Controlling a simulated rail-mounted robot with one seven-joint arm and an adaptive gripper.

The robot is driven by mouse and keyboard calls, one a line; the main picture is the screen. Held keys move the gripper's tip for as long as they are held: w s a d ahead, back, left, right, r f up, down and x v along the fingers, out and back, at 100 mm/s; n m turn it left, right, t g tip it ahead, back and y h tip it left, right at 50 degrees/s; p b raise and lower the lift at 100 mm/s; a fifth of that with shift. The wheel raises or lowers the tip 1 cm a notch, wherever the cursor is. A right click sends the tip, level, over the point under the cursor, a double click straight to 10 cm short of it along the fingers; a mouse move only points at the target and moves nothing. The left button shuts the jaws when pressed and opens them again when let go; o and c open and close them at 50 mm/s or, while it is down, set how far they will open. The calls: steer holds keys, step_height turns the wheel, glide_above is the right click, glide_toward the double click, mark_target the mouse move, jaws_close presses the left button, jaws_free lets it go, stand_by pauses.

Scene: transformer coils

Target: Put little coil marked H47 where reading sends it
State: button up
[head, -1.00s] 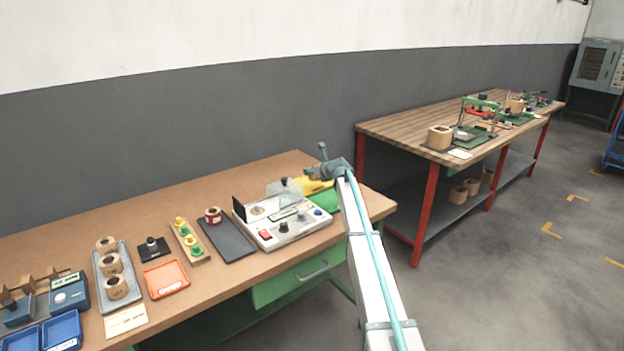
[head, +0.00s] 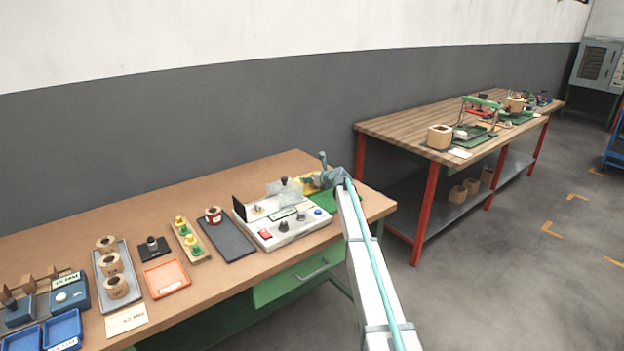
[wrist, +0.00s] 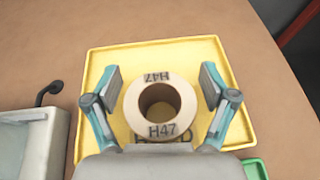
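The little coil marked H47 (wrist: 160,108) is a pale ring with a dark bore and black lettering. In the wrist view it sits over the yellow tray (wrist: 190,55), whose lettering is partly covered. My gripper (wrist: 165,88) has one finger on each side of the coil, with a visible gap at the right; contact at the left is hard to tell. In the head view my gripper (head: 326,172) is at the far right end of the near bench, over the yellow tray (head: 305,182). The coil is hidden there. A tester (head: 283,222) with knobs stands beside the tray.
A grey tray (head: 127,262) holds three coils. An orange tray (head: 167,279), a dark mat (head: 228,238), a red-banded coil (head: 213,215) and a wooden rack (head: 196,252) stand between. Blue bins (head: 62,330) are front left. A second bench (head: 400,127) stands at right.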

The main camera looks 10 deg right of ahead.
steer(key=shift+r, duration=0.15)
steer(key=v, duration=1.1)
steer(key=shift+s+b, duration=0.3)
steer(key=shift+b, duration=0.05)
steer(key=shift+s+d+r, duration=0.15)
steer(key=shift+s, duration=0.05)
